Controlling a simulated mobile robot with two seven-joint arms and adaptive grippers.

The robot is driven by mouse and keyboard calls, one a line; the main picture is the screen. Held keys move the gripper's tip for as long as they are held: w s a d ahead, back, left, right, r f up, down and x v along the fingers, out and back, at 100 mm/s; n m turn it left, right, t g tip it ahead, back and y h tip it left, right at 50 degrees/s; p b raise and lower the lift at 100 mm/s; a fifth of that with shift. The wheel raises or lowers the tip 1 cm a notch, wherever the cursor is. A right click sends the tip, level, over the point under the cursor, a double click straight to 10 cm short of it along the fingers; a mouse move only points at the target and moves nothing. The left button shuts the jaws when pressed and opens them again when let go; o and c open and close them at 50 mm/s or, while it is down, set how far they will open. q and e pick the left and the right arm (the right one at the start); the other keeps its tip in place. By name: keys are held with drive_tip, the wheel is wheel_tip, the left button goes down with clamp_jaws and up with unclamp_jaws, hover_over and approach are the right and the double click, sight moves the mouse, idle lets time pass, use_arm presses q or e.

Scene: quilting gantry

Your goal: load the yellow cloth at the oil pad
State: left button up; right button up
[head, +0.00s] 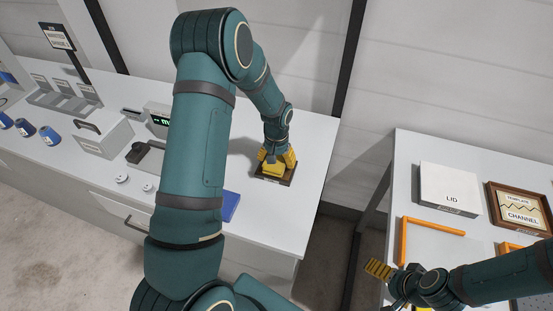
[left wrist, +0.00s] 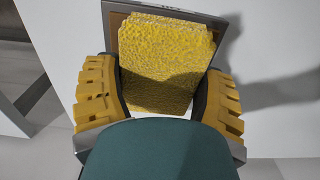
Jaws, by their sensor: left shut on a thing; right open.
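The yellow cloth (left wrist: 165,55) is a folded, textured pad between the yellow fingers of my left gripper (left wrist: 160,100) in the left wrist view. In the head view the cloth (head: 272,169) shows small at the far end of my left arm. My left gripper (head: 277,160) is shut on it. The oil pad (head: 270,181) looks like a dark-rimmed tray on the white bench, directly under the cloth. The tray rim (left wrist: 113,35) also shows around the cloth in the wrist view. I cannot tell whether cloth and pad touch. My right gripper (head: 385,275) is open and empty at the lower right.
The white bench (head: 310,150) is clear right of the pad. A blue item (head: 231,207) lies near its front edge. Blue spools (head: 49,135) and a grey box (head: 103,137) stand left. A second table holds a lid box (head: 449,187), a framed template (head: 519,207) and an orange bracket (head: 432,227).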

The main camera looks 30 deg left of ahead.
use_arm(q)
drive_tip(key=shift+f+b, duration=0.45)
idle(1.6)
drive_tip(key=shift+r+p, duration=1.4)
drive_tip(key=shift+r, duration=0.9)
drive_tip(key=shift+r+p, duration=0.55)
drive_tip(key=shift+r, duration=0.7)
